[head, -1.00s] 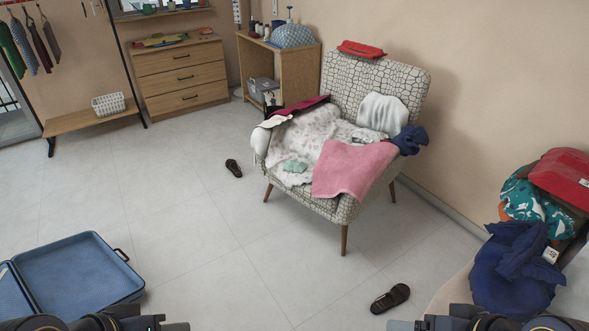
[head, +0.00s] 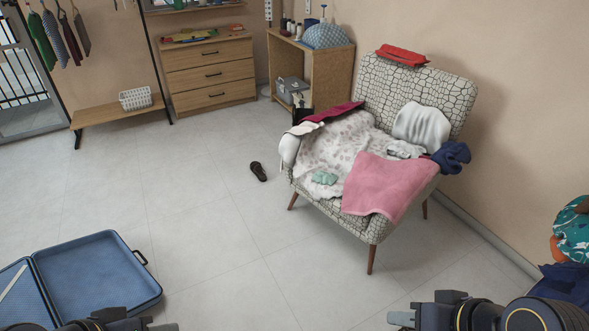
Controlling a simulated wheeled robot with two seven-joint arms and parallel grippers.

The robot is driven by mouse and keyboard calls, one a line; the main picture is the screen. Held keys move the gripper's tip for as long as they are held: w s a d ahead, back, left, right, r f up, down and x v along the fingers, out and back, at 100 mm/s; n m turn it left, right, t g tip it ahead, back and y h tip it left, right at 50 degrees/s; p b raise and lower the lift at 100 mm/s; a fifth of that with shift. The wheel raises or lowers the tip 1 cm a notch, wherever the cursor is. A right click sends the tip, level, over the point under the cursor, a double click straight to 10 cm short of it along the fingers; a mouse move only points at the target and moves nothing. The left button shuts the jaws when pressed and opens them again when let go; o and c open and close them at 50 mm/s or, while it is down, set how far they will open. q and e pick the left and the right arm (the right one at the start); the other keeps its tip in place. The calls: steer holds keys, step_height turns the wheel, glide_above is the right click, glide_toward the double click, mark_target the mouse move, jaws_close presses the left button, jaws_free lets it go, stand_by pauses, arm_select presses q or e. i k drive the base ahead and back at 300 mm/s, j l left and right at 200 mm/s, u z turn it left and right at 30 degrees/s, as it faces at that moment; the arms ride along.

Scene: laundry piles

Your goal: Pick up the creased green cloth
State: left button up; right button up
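The creased green cloth (head: 324,178) is a small, pale mint-green crumpled piece. It lies on the white spotted cloth (head: 335,144) near the front left of the patterned armchair's (head: 420,78) seat. A pink cloth (head: 385,185) lies just to its right. My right gripper (head: 400,318) shows at the bottom edge, right of centre, well short of the chair. My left gripper (head: 164,327) barely shows at the bottom left, below the suitcase. Neither is near the green cloth. The finger gaps of both are too hidden to read.
An open blue suitcase (head: 97,274) lies on the floor at the left. A dark slipper (head: 258,171) lies left of the chair. Navy cloth (head: 568,281) and a teal patterned cloth (head: 573,232) are at the right edge. The floor before the chair is clear.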

mark_target(324, 178)
steer(key=i+j+u, duration=0.15)
steer(key=i, duration=0.7)
steer(key=i+j+u, duration=0.1)
steer(key=i, duration=0.75)
steer(key=i+j+z, duration=0.15)
steer(key=i+z, duration=0.35)
steer(key=i+j+z, duration=0.3)
steer(key=z, duration=0.2)
steer(key=i+j+z, duration=0.65)
steer(key=j, duration=0.15)
steer(key=i+j+z, duration=0.15)
steer(key=j, duration=0.2)
steer(key=i+j+z, duration=0.2)
steer(key=k+j, duration=0.1)
